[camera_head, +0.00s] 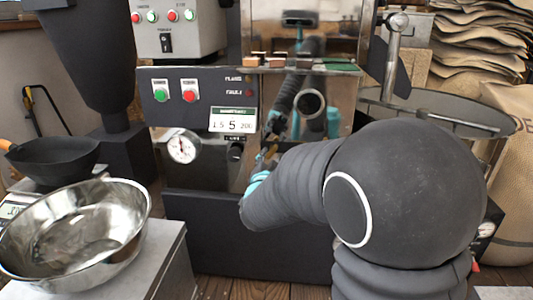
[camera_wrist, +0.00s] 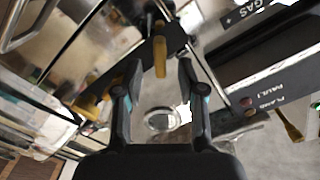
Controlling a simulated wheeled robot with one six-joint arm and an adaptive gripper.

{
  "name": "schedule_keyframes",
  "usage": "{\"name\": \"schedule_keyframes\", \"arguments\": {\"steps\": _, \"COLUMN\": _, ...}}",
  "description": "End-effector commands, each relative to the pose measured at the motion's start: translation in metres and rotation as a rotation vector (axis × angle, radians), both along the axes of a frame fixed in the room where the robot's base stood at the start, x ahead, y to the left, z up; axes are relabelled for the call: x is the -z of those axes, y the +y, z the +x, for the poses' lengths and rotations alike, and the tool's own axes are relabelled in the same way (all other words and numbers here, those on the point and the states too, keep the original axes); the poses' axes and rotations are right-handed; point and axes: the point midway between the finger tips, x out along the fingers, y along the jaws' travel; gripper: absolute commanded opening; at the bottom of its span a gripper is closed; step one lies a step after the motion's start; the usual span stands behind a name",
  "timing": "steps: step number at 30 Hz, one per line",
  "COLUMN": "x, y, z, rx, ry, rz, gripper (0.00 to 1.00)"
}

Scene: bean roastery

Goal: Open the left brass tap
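In the wrist view my gripper (camera_wrist: 160,72) is open. Its two dark fingers stand apart, one on each side of a yellow brass lever (camera_wrist: 159,56), with visible gaps. The lever is mounted on a dark fitting beyond the fingertips; I cannot tell how far its end reaches between them. More brass pieces show to the left (camera_wrist: 86,103) and right (camera_wrist: 290,125); I cannot tell which is the left tap. In the head view a small bit of brass (camera_head: 268,153) shows beside my gripper (camera_head: 259,176), which is largely hidden by my own arm.
The roaster's dark control panel (camera_head: 202,96) and pressure gauge (camera_head: 183,147) are beside my gripper. A steel bowl (camera_head: 75,233) and a dark pan (camera_head: 50,161) stand at left. A round cooling tray (camera_head: 435,110) and burlap sacks (camera_head: 485,45) are at right.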

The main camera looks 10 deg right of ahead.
Motion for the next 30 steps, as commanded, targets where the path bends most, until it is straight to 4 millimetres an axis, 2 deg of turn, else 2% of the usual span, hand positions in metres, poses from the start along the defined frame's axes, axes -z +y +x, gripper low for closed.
{"name": "schedule_keyframes", "arguments": {"steps": 3, "x": 0.0, "y": -0.006, "z": 0.02, "rx": 0.0, "ry": 0.0, "rz": 0.0, "gripper": 0.4}}
{"name": "schedule_keyframes", "arguments": {"steps": 9, "x": 0.0, "y": -0.012, "z": 0.04, "rx": -0.002, "ry": 0.0, "rz": 0.0, "gripper": 0.4}}
{"name": "schedule_keyframes", "arguments": {"steps": 21, "x": 0.0, "y": -0.013, "z": 0.046, "rx": -0.004, "ry": 0.0, "rz": 0.0, "gripper": 0.4}}
{"name": "schedule_keyframes", "arguments": {"steps": 23, "x": 0.0, "y": -0.013, "z": 0.046, "rx": -0.004, "ry": 0.0, "rz": 0.0, "gripper": 0.27}}
{"name": "schedule_keyframes", "arguments": {"steps": 26, "x": 0.0, "y": -0.013, "z": 0.046, "rx": -0.004, "ry": 0.0, "rz": 0.0, "gripper": 0.02}}
{"name": "schedule_keyframes", "arguments": {"steps": 29, "x": 0.0, "y": -0.013, "z": 0.046, "rx": -0.004, "ry": -0.001, "rz": 0.0, "gripper": 0.0}}
{"name": "schedule_keyframes", "arguments": {"steps": 30, "x": 0.0, "y": 0.014, "z": 0.047, "rx": -0.016, "ry": -0.001, "rz": 0.002, "gripper": 0.0}}
